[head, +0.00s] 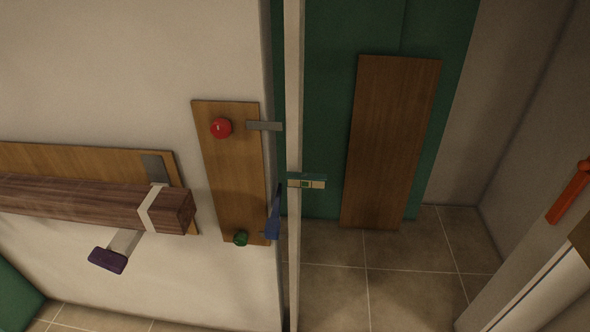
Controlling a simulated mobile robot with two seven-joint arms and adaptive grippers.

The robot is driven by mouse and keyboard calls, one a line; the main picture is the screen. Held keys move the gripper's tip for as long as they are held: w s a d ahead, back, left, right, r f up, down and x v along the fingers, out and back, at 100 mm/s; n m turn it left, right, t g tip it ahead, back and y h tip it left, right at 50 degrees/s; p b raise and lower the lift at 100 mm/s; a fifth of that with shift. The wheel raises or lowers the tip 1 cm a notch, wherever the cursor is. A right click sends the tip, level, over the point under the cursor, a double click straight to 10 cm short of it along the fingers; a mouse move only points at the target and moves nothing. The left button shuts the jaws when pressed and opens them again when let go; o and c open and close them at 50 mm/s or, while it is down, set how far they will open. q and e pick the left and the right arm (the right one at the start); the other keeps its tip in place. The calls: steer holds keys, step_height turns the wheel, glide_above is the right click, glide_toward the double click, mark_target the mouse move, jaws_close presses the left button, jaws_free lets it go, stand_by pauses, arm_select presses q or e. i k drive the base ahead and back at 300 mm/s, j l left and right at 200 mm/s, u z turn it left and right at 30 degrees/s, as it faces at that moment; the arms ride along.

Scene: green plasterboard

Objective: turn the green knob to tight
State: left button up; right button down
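The green knob (241,238) is small and round. It sits at the lower end of an upright wooden board (230,185) on the pale wall, left of the tall pale post. Its turned position cannot be made out at this size, and I see no tight mark. Neither my left nor my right gripper is in view, and nothing touches the knob.
A red knob (221,128) sits above, beside a grey metal bar (264,126). A blue lever (273,215) is close right of the green knob. A thick wooden beam (90,203) juts in from the left, above a purple-ended handle (108,260). A pale post (293,100) stands right.

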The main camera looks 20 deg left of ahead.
mark_target(241, 238)
steer(key=u, duration=1.05)
